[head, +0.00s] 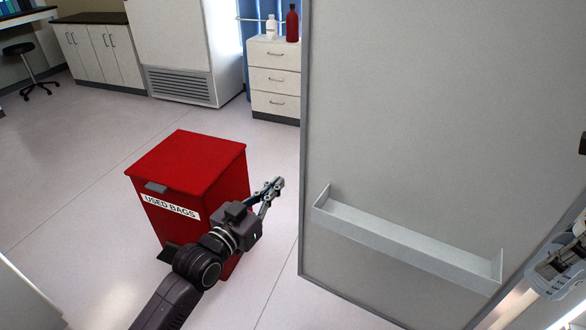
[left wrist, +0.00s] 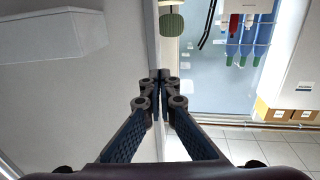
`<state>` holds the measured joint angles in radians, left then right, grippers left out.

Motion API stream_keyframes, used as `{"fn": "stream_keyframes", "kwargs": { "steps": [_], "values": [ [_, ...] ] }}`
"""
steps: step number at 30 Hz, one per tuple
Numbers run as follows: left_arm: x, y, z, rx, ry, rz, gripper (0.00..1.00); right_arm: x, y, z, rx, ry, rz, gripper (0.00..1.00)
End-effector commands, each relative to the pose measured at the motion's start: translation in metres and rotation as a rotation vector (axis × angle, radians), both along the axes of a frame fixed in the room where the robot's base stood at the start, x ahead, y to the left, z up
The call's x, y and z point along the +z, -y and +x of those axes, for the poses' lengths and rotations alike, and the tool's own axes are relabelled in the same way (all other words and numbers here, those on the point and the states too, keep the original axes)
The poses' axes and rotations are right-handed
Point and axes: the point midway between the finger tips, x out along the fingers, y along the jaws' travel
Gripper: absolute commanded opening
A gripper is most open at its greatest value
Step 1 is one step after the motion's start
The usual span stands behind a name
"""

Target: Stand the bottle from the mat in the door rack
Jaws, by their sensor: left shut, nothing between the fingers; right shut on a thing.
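The door rack (head: 405,240) is a pale, narrow, empty shelf on the inner face of a large grey door (head: 440,100). In the left wrist view the rack (left wrist: 50,35) shows at the upper left. My left gripper (head: 277,184) is shut and empty, left of the door's edge and above the floor beside the red bin. Its closed fingertips (left wrist: 160,78) also show in the left wrist view. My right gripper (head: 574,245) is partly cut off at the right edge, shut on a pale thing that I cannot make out. I cannot identify the bottle or mat.
A red bin (head: 190,160) marked USED BAGS stands on the floor close to my left gripper. A white drawer cabinet (head: 275,80) behind the door carries a white bottle (head: 271,27) and a dark red bottle (head: 292,24). The floor left of the bin is clear.

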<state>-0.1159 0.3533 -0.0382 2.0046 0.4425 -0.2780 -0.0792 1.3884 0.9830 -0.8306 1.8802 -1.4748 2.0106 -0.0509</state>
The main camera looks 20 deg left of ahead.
Motion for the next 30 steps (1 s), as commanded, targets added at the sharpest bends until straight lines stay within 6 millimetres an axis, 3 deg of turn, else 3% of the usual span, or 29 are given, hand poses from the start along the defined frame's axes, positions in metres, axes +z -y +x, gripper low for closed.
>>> {"fn": "stream_keyframes", "kwargs": {
  "steps": [6,12,18,30],
  "values": [
    [0.001,0.009,0.043,0.0,0.002,-0.001,0.0,-0.002,0.0,0.0,0.001,0.001,0.001,0.03],
    [0.0,0.015,0.071,0.0,0.001,-0.001,0.0,-0.004,0.0,0.0,0.001,0.001,0.001,0.03],
    [-0.001,0.018,0.083,0.0,-0.001,-0.001,0.0,-0.004,0.0,0.0,0.001,0.001,0.001,0.03],
    [-0.001,0.018,0.085,-0.003,0.0,0.001,0.0,-0.006,0.0,0.0,0.001,0.001,0.001,0.03]
  ]
}}
